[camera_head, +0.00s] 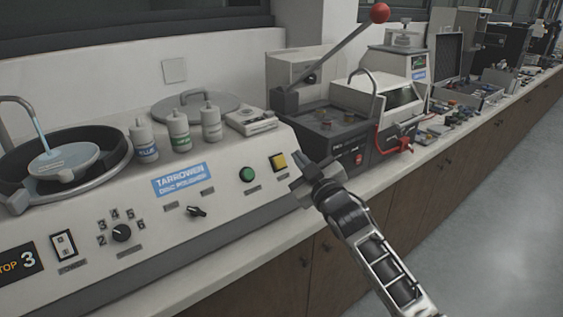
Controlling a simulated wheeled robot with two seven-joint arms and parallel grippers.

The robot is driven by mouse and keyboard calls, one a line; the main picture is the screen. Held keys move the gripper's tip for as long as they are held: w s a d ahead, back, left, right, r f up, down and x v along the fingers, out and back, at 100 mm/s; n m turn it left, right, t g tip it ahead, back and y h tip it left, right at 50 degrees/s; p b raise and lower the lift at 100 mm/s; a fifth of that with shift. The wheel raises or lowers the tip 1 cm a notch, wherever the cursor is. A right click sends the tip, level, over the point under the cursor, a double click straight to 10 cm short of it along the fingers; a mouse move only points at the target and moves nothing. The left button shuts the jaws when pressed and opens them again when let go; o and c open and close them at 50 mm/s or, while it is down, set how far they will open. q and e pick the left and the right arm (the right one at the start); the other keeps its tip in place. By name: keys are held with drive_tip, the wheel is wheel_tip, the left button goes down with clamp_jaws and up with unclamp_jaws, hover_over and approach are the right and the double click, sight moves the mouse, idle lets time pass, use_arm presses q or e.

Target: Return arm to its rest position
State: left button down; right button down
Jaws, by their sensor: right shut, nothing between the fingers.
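My right gripper (309,176) is shut and empty. Its arm comes in from the lower right, and the gripper sits in front of the right end of the disc polisher (226,227). In the picture it is just right of the yellow button (278,162) and the green button (247,174); I cannot tell whether it touches the panel. The mounting press (335,128) stands behind it to the right, with a long lever (338,46) raised and ending in a red ball (380,12). My left gripper is not in view.
Three bottles (180,133) stand on the polisher beside a round basin (100,185) with a tap. A red hose (394,147) hangs at the press's right. Several small parts and cases lie along the bench further right. Open floor (490,210) lies at the right.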

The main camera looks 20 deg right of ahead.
drive_tip(key=s+a+f+m+g, duration=0.1)
drive_tip(key=s+a+f+g, duration=0.1)
drive_tip(key=s+f, duration=0.7)
drive_tip(key=s+a+f+m+g, duration=0.1)
drive_tip(key=s+a+f+g, duration=0.2)
drive_tip(key=s+f, duration=0.5)
drive_tip(key=s+a+f+m+g, duration=0.1)
drive_tip(key=s+f+g, duration=0.1)
drive_tip(key=s+f, duration=0.3)
drive_tip(key=s+a+f+m+g, duration=0.1)
drive_tip(key=s+f+g, duration=0.1)
drive_tip(key=s+f, duration=0.4)
drive_tip(key=s, duration=0.5)
drive_tip(key=shift+s+a+f+m, duration=0.2)
drive_tip(key=shift+a+m, duration=0.15)
drive_tip(key=shift+m, duration=0.05)
